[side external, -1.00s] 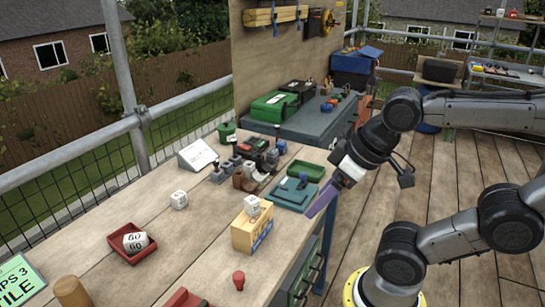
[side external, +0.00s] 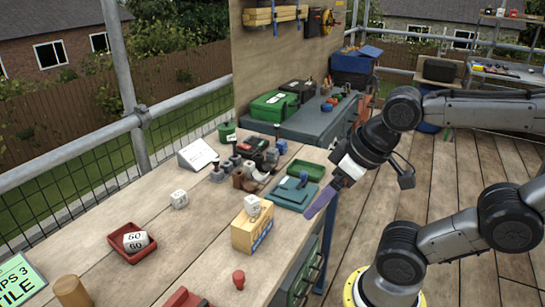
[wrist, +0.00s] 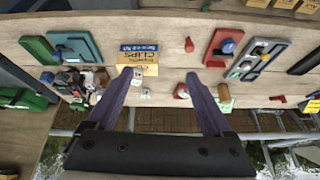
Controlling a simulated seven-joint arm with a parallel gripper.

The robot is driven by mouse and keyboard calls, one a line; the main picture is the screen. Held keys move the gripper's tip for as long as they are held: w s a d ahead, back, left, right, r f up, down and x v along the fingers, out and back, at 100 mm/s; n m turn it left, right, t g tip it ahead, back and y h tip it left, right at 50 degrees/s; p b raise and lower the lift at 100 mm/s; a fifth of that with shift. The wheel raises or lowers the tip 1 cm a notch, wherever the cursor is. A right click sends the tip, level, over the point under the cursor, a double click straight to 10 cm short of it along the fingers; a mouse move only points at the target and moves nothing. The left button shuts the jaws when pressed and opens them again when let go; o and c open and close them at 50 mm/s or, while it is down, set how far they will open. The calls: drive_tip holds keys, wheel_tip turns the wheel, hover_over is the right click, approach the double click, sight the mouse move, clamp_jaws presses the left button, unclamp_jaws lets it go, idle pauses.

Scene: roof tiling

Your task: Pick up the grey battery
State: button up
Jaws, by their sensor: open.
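I cannot make out the grey battery for certain. Several small dark grey pieces (side external: 217,173) stand in the cluster at the back of the wooden bench (side external: 190,235), too small to tell apart. The cluster also shows at the left of the wrist view (wrist: 75,82). My gripper (side external: 310,213) hangs at the bench's right edge, beside the teal case and apart from the cluster. In the wrist view its two purple fingers (wrist: 160,73) are spread with nothing held between them.
A yellow clips box (side external: 252,233) with a white die (side external: 252,205) on top stands near my gripper. A green tray (side external: 305,170) and teal case (side external: 290,194) lie behind it. The bench's middle is mostly clear.

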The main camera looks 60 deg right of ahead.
drive_tip(key=w+d+r+m+h, duration=0.1)
drive_tip(key=w+d+r+m, duration=0.25)
drive_tip(key=w+r, duration=0.4)
drive_tip(key=w+d+r+m+h, duration=0.1)
drive_tip(key=w+d+r+m, duration=0.25)
drive_tip(key=w+r, duration=0.4)
drive_tip(key=w+d+r+m+h, duration=0.2)
drive_tip(key=w+d+m, duration=0.3)
drive_tip(key=w, duration=0.4)
drive_tip(key=m+g, duration=0.5)
drive_tip(key=g, duration=0.1)
hover_over(272, 150)
drive_tip(key=a, duration=0.4)
wheel_tip(272, 150, down, 28)
drive_tip(key=x, duration=0.6)
drive_tip(key=shift+d+f, duration=0.25)
drive_tip(key=shift+d, duration=0.05)
drive_tip(key=shift+w+x, duration=0.15)
drive_tip(key=shift+x, duration=1.3)
drive_tip(key=shift+w+x, duration=0.1)
drive_tip(key=shift+x, duration=1.35)
